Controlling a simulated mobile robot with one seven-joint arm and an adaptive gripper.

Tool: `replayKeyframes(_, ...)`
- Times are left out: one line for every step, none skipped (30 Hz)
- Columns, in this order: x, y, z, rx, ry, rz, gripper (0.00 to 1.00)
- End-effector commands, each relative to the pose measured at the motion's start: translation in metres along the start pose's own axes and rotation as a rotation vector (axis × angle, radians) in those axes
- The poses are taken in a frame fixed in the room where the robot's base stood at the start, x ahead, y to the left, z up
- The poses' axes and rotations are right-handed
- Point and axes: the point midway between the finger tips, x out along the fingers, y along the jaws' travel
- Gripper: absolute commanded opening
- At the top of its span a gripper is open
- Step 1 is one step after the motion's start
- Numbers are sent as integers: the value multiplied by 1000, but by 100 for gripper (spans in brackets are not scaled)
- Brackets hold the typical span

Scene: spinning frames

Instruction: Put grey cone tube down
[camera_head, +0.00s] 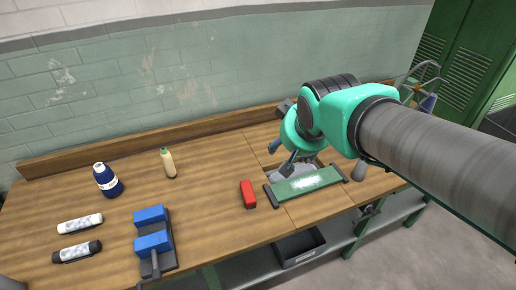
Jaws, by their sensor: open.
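My gripper (290,162) points down over the right part of the wooden workbench, with its fingers apart. It is partly hidden by my own wrist. A small grey tapered piece (359,171), which looks like the grey cone tube, stands on the bench right of the green board, apart from my gripper. A light grey shape (307,170) lies just behind the green board, beside and below my fingers; I cannot tell what it is or whether they touch it.
A blue vise (153,240), two tubes, a blue bottle (107,180) and a pale bottle (168,162) are at left. The bench (205,215) is clear in the middle.

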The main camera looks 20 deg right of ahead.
Motion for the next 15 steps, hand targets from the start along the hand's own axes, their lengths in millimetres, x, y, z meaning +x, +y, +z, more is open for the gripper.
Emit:
replayKeyframes(-15, -12, 17, -10, -15, -23, 59)
replayKeyframes(-22, -18, 26, -14, -28, -34, 59)
replayKeyframes(-31, -25, 40, -21, -44, -51, 59)
replayKeyframes(-37, -30, 49, -26, -56, -62, 59)
replayKeyframes(-43, -34, 58, -30, -68, -73, 59)
replayKeyframes(-50, -40, 68, -35, -81, -87, 59)
replayKeyframes(-54, -43, 76, -39, -90, -95, 59)
replayKeyframes(-58, -46, 83, -43, -100, -103, 59)
replayKeyframes(-62, -49, 90, -47, -109, -113, 59)
replayKeyframes(-65, -51, 95, -50, -116, -119, 59)
replayKeyframes(-67, -53, 98, -52, -119, -124, 59)
replayKeyframes(-69, -54, 103, -55, -125, -129, 59)
replayKeyframes(-70, -55, 105, -56, -130, -132, 59)
replayKeyframes(-71, -56, 107, -58, -132, -134, 59)
replayKeyframes(-72, -56, 108, -58, -134, -135, 59)
